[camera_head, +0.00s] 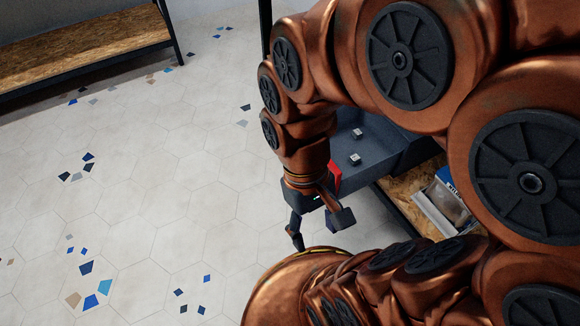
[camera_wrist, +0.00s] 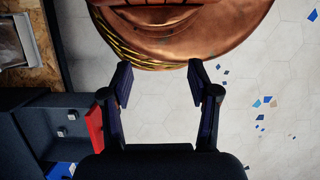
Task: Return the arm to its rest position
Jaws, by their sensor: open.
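My copper-coloured arm fills the right half of the head view and bends down toward the floor. My gripper (camera_head: 299,238) hangs over the tiled floor, left of a dark grey unit, partly hidden by arm parts. In the wrist view my gripper (camera_wrist: 160,83) has its two dark fingers spread apart with nothing between them. Beyond the fingertips a rounded copper part of my own body with a yellow-black striped band shows close by.
The dark grey unit (camera_head: 372,135) with small light knobs and a red panel (camera_head: 334,176) stands beside my gripper. A white tray (camera_head: 440,212) lies on a wooden shelf (camera_head: 400,188). A wooden bench (camera_head: 80,45) is at upper left. The floor (camera_head: 150,170) is open.

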